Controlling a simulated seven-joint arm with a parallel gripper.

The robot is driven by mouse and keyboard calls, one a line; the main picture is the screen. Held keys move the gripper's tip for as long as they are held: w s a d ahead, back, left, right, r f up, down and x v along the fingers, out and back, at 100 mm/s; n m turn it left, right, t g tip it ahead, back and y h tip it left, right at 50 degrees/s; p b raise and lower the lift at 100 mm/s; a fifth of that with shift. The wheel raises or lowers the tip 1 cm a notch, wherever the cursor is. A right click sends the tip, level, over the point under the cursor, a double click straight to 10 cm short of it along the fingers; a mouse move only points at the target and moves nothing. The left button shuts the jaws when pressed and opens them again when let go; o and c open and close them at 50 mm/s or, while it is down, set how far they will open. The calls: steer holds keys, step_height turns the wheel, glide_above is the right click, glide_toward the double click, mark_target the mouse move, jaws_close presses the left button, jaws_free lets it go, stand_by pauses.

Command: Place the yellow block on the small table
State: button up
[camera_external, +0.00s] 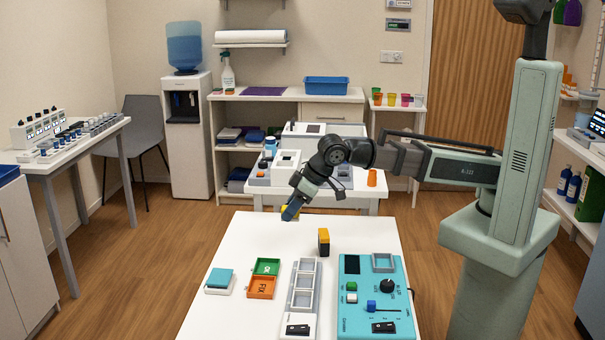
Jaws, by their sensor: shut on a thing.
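My gripper (291,212) points down over the far edge of the front white table (250,235). It is shut on a yellow block (283,210), mostly hidden behind the fingers; only a small yellow part shows. A second block, orange-yellow with a dark side (323,241), stands on the front table to the right of and below my gripper in the picture. A smaller white table (373,194) stands behind the front one and carries grey and white devices. I cannot tell which table the task calls small.
On the front table are a teal-topped box (219,280), green (266,267) and orange (261,288) trays, a grey compartment rack (303,287) and a teal control panel (376,300). An orange cup (372,178) stands on the table behind. The front table's far left is clear.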

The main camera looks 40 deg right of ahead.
steer(key=s+a+f+n+g+y, duration=0.1)
steer(key=s+a+f+n, duration=0.2)
steer(key=s+a, duration=1.25)
steer(key=a+m+t+h, duration=0.1)
steer(key=a+m, duration=0.2)
steer(key=a, duration=0.2)
steer(key=shift+w+a+f, duration=0.1)
steer(key=shift+f, duration=2.3)
steer(key=shift+w+a+f, duration=0.1)
steer(key=shift+f, duration=2.25)
steer(key=shift+f, duration=0.1)
steer(key=o, duration=1.1)
steer(key=v, duration=1.2)
